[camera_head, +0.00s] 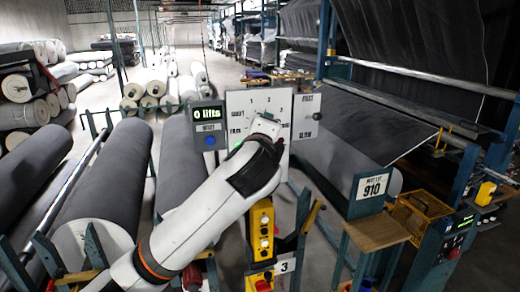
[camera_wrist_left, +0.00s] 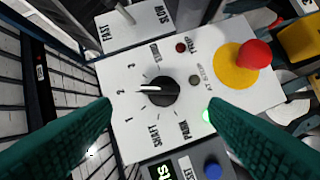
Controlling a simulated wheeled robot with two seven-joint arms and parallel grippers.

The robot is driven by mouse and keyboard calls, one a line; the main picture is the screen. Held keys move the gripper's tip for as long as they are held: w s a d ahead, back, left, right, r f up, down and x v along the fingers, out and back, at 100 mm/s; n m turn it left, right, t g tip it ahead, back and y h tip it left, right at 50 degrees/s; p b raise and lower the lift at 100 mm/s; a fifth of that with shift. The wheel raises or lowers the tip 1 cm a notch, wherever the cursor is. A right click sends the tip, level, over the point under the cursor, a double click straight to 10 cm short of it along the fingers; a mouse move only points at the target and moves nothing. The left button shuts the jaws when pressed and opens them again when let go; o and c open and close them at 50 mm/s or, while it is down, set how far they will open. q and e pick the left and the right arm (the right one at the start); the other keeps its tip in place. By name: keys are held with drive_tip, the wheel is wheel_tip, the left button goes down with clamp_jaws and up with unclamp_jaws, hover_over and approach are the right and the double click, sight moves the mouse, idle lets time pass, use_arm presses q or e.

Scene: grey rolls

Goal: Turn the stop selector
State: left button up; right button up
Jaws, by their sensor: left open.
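The stop selector (camera_wrist_left: 163,93) is a round black knob on a white panel (camera_wrist_left: 125,75) in the left wrist view. Its white pointer line points left, toward the numeral 2. Numerals 1 and 3 and several word labels ring the dial. My left gripper (camera_wrist_left: 160,104) is open, its two teal fingers reaching in on either side below the knob, apart from it in the picture. In the head view the panel (camera_head: 235,103) stands at centre; my left arm covers the selector, and the gripper's fingers are hidden there. My right gripper is not in view.
A red mushroom button (camera_wrist_left: 254,55) on a yellow disc sits right of the selector. A green lamp (camera_wrist_left: 208,115) and a blue button (camera_wrist_left: 212,169) are near the right finger.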

use_arm(q)
drive_tip(key=shift+s+a+r+b, duration=0.15)
drive_tip(key=shift+s+b, duration=0.1)
drive_tip(key=shift+s, duration=0.7)
drive_tip(key=shift+s+r+b, duration=0.15)
drive_tip(key=shift+s+b, duration=0.05)
drive_tip(key=shift+s, duration=0.75)
